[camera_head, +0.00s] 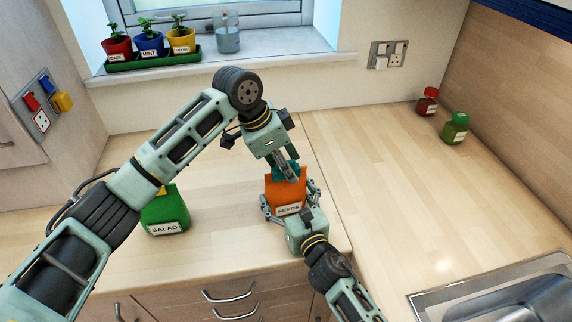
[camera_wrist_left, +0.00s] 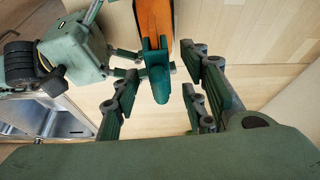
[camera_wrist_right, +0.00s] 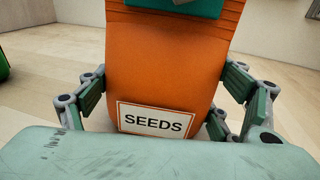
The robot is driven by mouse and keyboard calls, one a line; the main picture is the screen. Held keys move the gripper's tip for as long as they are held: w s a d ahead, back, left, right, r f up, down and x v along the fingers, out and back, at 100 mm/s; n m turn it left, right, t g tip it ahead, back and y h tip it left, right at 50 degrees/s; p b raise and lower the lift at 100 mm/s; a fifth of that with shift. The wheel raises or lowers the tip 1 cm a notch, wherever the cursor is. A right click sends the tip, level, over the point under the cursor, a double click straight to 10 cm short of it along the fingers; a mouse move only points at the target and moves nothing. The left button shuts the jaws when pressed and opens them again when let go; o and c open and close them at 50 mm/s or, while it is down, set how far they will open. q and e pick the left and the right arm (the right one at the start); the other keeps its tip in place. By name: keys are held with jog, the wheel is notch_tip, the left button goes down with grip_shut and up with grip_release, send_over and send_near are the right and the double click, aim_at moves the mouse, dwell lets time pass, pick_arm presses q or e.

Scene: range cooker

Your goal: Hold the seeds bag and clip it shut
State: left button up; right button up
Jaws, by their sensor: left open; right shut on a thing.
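The orange seeds bag (camera_head: 287,190) stands upright on the worktop near the inner corner. Its white SEEDS label shows in the right wrist view (camera_wrist_right: 155,120). My right gripper (camera_head: 290,198) is shut on the bag, with a finger pair against each side. A teal clip (camera_wrist_left: 157,78) sits at the bag's top; its lower edge also shows at the top of the right wrist view (camera_wrist_right: 175,6). My left gripper (camera_wrist_left: 163,95) is open above the bag, its fingers apart on both sides of the clip. The left fingers partly hide the clip in the head view.
A green SALAD bag (camera_head: 165,211) stands to the left on the worktop (camera_head: 420,190). Red (camera_head: 427,102) and green (camera_head: 454,129) jars stand at the back right. A sink (camera_head: 500,297) is at lower right. Potted herbs (camera_head: 150,40) line the windowsill.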

pick_arm(q)
jog(key=o, duration=0.5)
pick_arm(e)
jog(key=shift+f, duration=0.1)
pick_arm(q)
jog(key=shift+r, duration=3)
pick_arm(e)
jog(key=o, duration=1.4)
jog(key=shift+c, duration=0.2)
